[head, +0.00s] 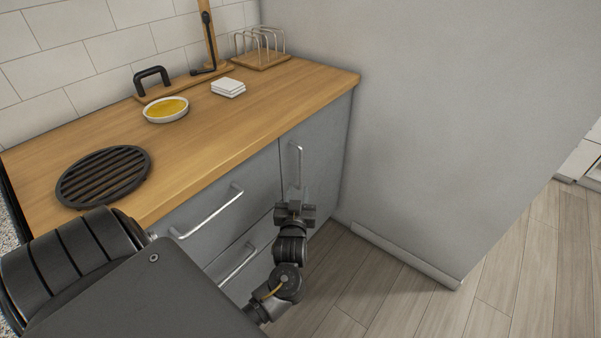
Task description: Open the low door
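The low door (318,135) is a grey cabinet front under the right end of the wooden counter, with a vertical silver bar handle (299,155). It looks closed, flush with the fronts beside it. My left gripper (296,190) is in front of the door, at the lower end of the handle. Its fingers overlap the handle's lower part in the head view, and I cannot tell whether they are around it or touching it. Their gap is too small to read. My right gripper is not in view.
Drawers with horizontal handles (208,212) are left of the door. A grey wall (430,130) stands close on the right, with a baseboard (405,256). The counter (215,125) holds a black round grate (103,177), a yellow-filled bowl (166,110) and white tiles (228,88). Wooden floor is clear below.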

